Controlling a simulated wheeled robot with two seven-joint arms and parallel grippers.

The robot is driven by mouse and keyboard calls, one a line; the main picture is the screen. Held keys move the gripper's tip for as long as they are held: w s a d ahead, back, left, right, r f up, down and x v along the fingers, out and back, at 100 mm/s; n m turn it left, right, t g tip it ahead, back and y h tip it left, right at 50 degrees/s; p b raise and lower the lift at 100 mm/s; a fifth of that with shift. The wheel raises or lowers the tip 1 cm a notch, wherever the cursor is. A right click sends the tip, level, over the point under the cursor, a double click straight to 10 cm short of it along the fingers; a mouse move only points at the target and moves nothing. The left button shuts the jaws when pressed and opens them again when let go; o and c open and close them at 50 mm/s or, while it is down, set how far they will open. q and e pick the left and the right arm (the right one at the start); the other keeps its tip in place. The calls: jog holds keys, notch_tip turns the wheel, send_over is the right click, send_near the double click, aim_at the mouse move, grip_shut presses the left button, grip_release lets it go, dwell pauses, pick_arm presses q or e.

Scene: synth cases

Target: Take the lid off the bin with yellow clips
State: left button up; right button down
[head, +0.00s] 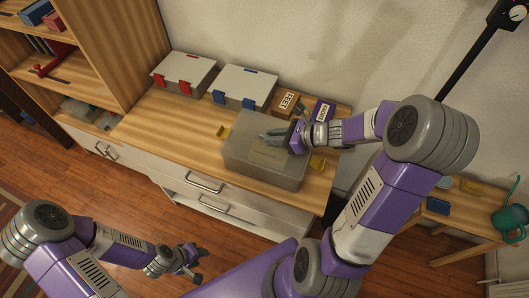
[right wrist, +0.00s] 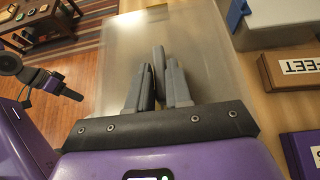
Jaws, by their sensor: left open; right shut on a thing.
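The bin with yellow clips (head: 240,168) is a translucent grey box on the wooden cabinet top. One yellow clip (head: 224,131) sticks out at its left end and another yellow clip (head: 318,163) at its right end. Its top panel, the translucent lid (head: 243,127), also shows below the fingers in the right wrist view (right wrist: 115,60). My right gripper (head: 274,138) is over the lid, its fingers closed on a narrow grey piece (right wrist: 159,65), seemingly the lid's handle. I cannot tell whether the lid is raised. My left gripper (head: 192,261) is open and empty, away from the cabinet.
A white-lidded bin with red clips (head: 185,70) and one with blue clips (head: 245,85) stand behind. A brown box labelled FEET (head: 287,103) and a purple box (head: 323,110) are close behind my right gripper. The cabinet top left of the bin is clear. A stool (head: 465,225) stands right.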

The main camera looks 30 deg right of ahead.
jog(key=shift+r+p, duration=1.15)
jog(key=shift+r, duration=0.35)
